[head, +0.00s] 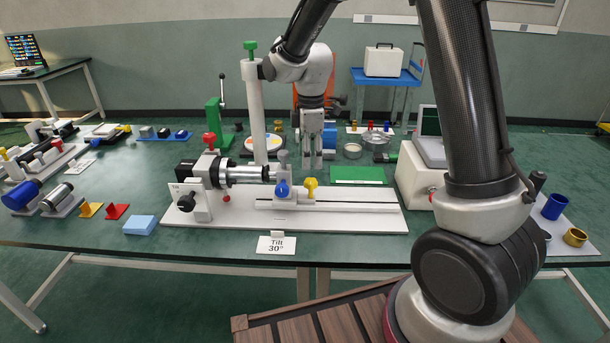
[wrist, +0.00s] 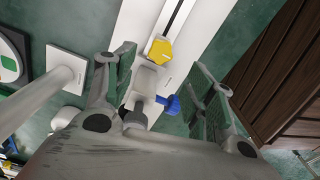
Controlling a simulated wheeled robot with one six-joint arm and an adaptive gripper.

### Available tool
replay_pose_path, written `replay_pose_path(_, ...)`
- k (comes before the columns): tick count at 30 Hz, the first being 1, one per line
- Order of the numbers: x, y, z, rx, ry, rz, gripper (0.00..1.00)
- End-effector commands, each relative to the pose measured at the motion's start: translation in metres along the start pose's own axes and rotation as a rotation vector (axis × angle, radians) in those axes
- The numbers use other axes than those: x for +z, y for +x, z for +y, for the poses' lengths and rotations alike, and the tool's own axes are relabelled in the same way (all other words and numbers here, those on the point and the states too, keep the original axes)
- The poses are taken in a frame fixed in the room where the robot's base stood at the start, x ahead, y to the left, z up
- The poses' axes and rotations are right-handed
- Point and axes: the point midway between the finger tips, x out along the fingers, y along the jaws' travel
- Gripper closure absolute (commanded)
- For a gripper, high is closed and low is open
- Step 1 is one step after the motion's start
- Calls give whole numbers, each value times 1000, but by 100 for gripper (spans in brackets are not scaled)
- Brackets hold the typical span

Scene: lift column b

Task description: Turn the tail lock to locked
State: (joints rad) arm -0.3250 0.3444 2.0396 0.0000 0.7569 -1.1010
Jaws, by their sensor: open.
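A white bench fixture (head: 340,220) with a slotted rail stands at the table's front. A grey tail block (head: 282,160) stands on the rail, with a blue knob (head: 282,189) on its near side. A yellow knob (head: 310,186) sits on the rail plate just right of it. In the wrist view the blue knob (wrist: 172,104) and yellow knob (wrist: 159,51) both show. I cannot tell which knob is the tail lock, or any lock marking. My gripper (head: 312,165) points down, open and empty, close to the tail block. In the wrist view its fingers (wrist: 162,88) are spread around the block's area.
A dark cylinder head (head: 213,172) with a red knob stands on the fixture's left. A white post (head: 256,120) with a green top rises just left of my gripper. A "Tilt 30°" card (head: 276,245) lies in front. A green mat (head: 358,174) lies behind right.

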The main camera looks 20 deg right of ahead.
Motion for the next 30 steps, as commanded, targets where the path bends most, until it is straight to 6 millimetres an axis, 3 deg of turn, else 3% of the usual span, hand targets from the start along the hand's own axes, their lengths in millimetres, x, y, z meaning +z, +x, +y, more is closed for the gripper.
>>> replay_pose_path(5,0,14,0,-3,-31,-1,45)
replay_pose_path(16,0,71,-1,-2,-28,-1,45)
replay_pose_path(27,0,78,0,0,-28,0,45)
replay_pose_path(30,0,78,0,0,-28,0,64)
